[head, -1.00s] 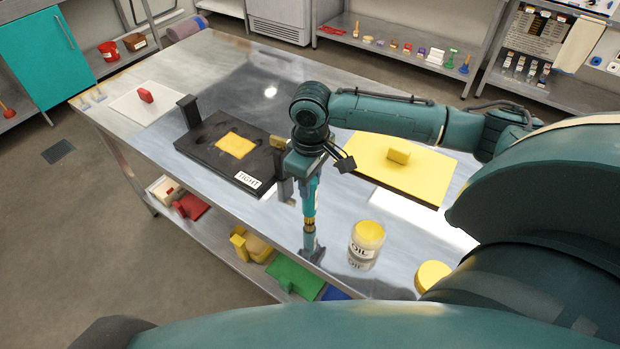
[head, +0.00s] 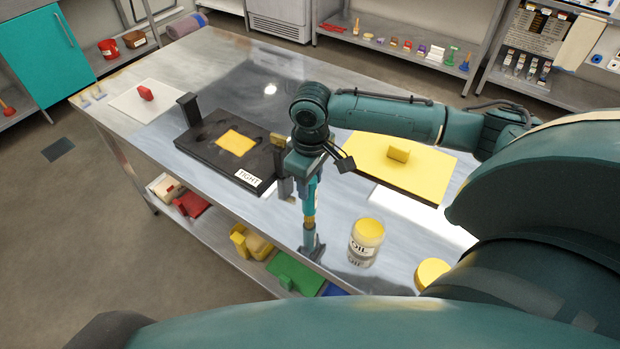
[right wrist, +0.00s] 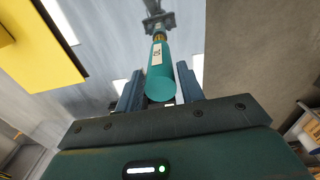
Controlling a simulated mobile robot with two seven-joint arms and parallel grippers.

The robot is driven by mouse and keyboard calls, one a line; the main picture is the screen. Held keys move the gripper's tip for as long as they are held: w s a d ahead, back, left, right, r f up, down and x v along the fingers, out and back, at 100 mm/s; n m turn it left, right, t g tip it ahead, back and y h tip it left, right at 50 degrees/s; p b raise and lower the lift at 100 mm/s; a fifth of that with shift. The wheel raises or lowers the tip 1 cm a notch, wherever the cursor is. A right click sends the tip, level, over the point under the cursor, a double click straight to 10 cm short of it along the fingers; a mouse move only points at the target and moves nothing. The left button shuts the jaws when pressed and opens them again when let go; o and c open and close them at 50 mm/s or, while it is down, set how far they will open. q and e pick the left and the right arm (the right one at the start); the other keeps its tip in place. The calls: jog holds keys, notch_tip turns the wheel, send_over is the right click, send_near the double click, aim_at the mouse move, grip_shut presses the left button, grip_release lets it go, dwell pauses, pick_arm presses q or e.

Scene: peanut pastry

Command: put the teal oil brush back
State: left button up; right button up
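The teal oil brush (head: 310,197) is upright above the near part of the steel table (head: 235,205), its gold ferrule and grey end pointing down. My right gripper (head: 300,180) is shut on its handle. In the right wrist view the teal handle (right wrist: 161,80), with a pale label, sits between the two fingers. I cannot tell whether the brush's lower end touches the table, as it merges with a reflection. The oil jar (head: 366,238), with yellow contents, stands open just right of the brush. A round yellow lid (head: 432,273) lies farther right. My left gripper is not in view.
A black board (head: 205,150) with a yellow square and a "TIGHT" label lies left of my gripper. A yellow board (head: 425,175) with a block lies behind the jar. A white board (head: 135,108) is at the far left. Several coloured items sit on the shelf below.

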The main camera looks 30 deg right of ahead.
jog(key=shift+o, duration=1.4)
jog(key=shift+r, duration=0.25)
notch_tip(320, 180, up, 13)
jog(key=shift+f, duration=0.15)
jog(key=shift+s, duration=0.1)
